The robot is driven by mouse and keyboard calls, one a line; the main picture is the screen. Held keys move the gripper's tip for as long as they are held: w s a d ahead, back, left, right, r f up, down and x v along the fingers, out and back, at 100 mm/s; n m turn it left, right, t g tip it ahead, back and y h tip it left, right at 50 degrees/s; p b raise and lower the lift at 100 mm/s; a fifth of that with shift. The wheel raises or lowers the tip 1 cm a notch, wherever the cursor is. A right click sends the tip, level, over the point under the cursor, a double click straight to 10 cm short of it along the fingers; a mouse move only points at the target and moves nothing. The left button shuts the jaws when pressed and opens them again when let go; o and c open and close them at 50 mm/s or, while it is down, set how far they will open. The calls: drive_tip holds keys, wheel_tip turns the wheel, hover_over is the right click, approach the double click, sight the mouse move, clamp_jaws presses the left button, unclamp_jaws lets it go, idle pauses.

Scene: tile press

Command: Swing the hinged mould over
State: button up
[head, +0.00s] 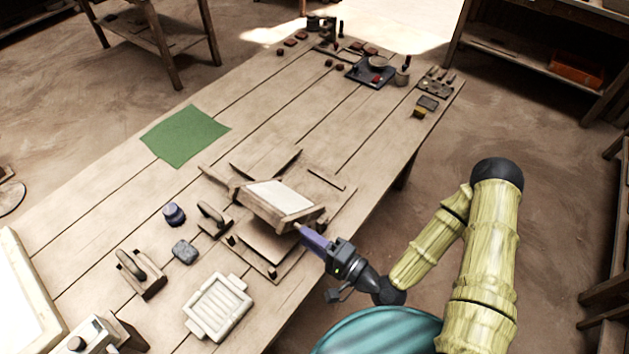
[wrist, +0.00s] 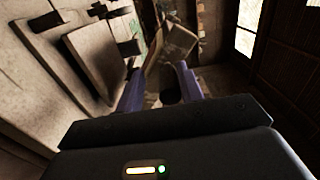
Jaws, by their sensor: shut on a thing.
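The hinged mould (head: 243,196), a wooden frame with a pale panel in it, stands tilted up over its wooden base (head: 283,266) at the middle of the table. A flat board lies on the base below it. My gripper (head: 301,230), with purple fingers, is at the near right end of the raised mould and is shut on its edge. In the wrist view the two fingers of my gripper (wrist: 160,80) stand somewhat apart. The exact contact is dark and hard to make out there.
A wooden-handled block (head: 212,216), a dark round pot (head: 174,214) and a grey lump (head: 185,252) stand left of the base. A pale slatted tray (head: 219,306) lies in front. A green cloth (head: 185,135) lies behind. The table's right edge is near my gripper.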

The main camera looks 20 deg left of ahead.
drive_tip(key=f, duration=0.1)
drive_tip(key=s+f, duration=0.1)
drive_tip(key=f+b, duration=0.1)
drive_tip(key=shift+s+a+f, duration=0.2)
drive_tip(key=shift+s+a, duration=0.1)
drive_tip(key=shift+a, duration=0.05)
drive_tip(key=shift+c, duration=1.2)
drive_tip(key=shift+f, duration=0.1)
drive_tip(key=shift+c, duration=0.6)
drive_tip(key=shift+s+a, duration=0.1)
drive_tip(key=f+b, duration=0.1)
drive_tip(key=s+f+b, duration=0.2)
drive_tip(key=f, duration=0.1)
drive_tip(key=shift+a, duration=0.35)
drive_tip(key=o, duration=0.6)
drive_tip(key=shift+s, duration=0.1)
drive_tip(key=shift+o, duration=0.2)
